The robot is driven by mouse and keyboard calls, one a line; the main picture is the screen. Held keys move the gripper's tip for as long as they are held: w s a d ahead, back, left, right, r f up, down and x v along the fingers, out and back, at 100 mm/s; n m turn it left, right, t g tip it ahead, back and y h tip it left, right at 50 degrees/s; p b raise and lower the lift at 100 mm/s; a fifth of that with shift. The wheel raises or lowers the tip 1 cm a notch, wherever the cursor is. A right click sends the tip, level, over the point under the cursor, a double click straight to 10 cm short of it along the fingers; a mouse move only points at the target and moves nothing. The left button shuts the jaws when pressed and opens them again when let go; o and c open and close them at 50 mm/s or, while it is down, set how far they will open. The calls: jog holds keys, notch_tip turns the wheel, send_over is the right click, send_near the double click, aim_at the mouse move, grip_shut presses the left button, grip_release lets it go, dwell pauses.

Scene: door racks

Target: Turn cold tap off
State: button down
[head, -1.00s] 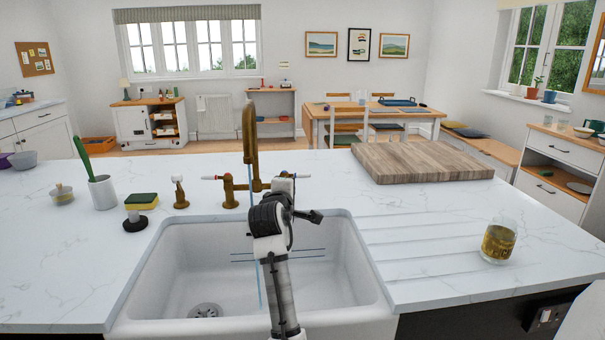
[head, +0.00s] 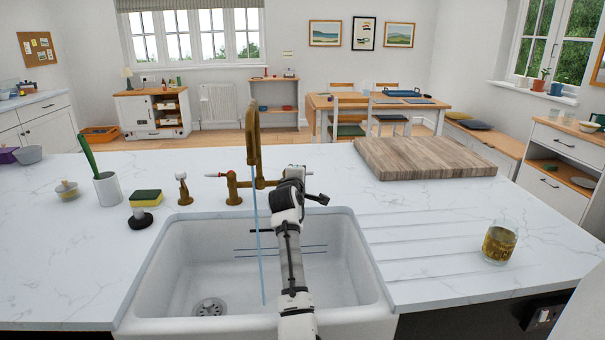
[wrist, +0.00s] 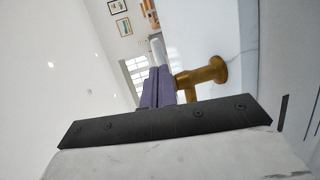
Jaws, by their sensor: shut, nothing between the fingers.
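The brass tap (head: 254,150) stands behind the white sink (head: 190,255), and a thin blue stream of water (head: 260,250) runs from its spout into the sink. The left valve (head: 233,188) has a lever with a red tip pointing left. The right valve is mostly hidden behind my arm in the head view. In the wrist view a brass valve body (wrist: 205,76) is just right of my gripper (wrist: 158,72), with a white lever (wrist: 158,48) beyond the fingertips. The purple fingers are together and empty, close beside the valve; whether they touch the lever is unclear.
A wooden board (head: 425,158) lies right of the tap, and a glass jar (head: 498,243) stands at the right. A brass dispenser (head: 183,188), a sponge on a holder (head: 145,200) and a white pot (head: 107,189) stand at the left. The drainer grooves are clear.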

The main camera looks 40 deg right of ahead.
jog(key=shift+p+x, duration=0.4)
jog(key=shift+x, duration=1.15)
jog(key=shift+w+d+r+p, duration=0.1)
jog(key=shift+d+p, duration=0.1)
jog(key=shift+d, duration=0.25)
jog(key=shift+w+d+p, duration=0.1)
jog(key=shift+d+p, duration=0.05)
jog(key=shift+d, duration=0.3)
